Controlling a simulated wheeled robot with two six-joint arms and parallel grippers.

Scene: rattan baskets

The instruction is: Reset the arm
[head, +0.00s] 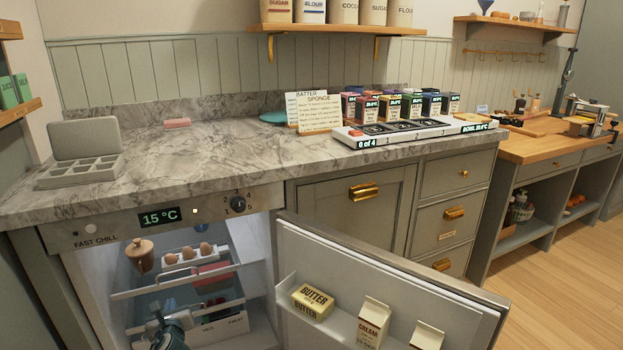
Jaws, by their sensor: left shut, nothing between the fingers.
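My left gripper (157,311) shows at the lower left of the head view, in front of the lower part of the open fridge (215,234). Its fingers are shut and hold nothing. Most of my left arm is below the picture's edge. My right gripper is not in view.
The fridge door (400,285) stands open to the right, with a butter box (312,302) and a cream carton (373,322) on its shelf. Eggs (188,252) sit inside. The marble counter (225,150) above has a clear middle, between a grey compartment box (82,170) and a scale strip (415,132).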

